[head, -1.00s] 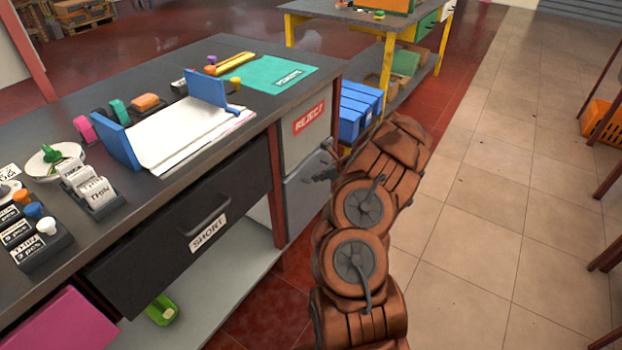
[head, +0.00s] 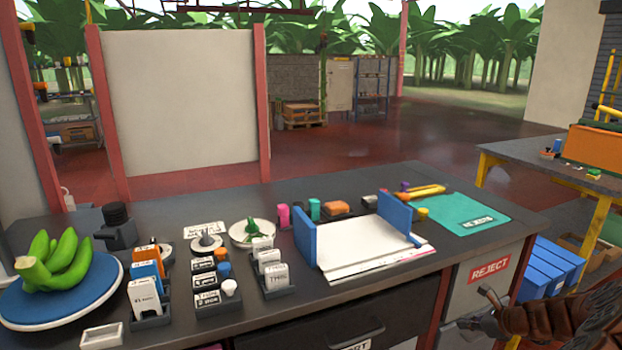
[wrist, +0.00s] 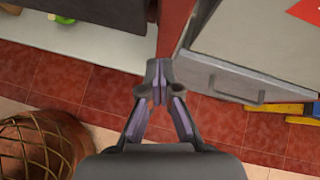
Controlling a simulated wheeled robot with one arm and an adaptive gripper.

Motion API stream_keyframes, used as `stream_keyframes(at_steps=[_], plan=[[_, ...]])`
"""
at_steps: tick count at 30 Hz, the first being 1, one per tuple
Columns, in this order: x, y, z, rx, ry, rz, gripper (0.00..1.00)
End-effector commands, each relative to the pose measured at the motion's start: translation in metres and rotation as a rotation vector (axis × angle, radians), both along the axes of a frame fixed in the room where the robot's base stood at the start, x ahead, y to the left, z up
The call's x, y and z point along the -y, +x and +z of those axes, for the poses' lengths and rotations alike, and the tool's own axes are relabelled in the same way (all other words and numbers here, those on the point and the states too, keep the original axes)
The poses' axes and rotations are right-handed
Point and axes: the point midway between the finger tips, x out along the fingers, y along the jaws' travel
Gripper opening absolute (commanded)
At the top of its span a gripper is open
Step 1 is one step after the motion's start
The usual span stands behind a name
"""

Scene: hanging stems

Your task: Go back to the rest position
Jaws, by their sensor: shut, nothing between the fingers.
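My gripper (wrist: 158,95) is shut and empty in the wrist view, its fingertips together above the red tiled floor beside the bench. In the head view my gripper (head: 487,312) is at the lower right, in front of the reject bin (head: 485,272) under the bench's right end. My brown arm fills the lower right corner, and most of it is out of frame.
In the wrist view a grey drawer front (wrist: 240,85) is close to the fingers. Red floor lies below.

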Motion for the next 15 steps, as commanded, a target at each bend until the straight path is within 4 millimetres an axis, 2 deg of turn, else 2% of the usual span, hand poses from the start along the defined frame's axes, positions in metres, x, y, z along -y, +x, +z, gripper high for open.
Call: stream_keyframes(at_steps=[1,5,6,8,11,15], plan=[[-0.029,0.005,0.018,0.020,-0.026,0.087,0.00],[-0.095,0.006,0.053,0.066,-0.094,0.308,0.00],[-0.116,0.002,0.062,0.078,-0.112,0.375,0.00],[-0.144,-0.003,0.076,0.097,-0.145,0.474,0.00],[-0.188,-0.018,0.095,0.126,-0.203,0.636,0.00],[-0.242,-0.048,0.118,0.163,-0.280,0.861,0.00]])
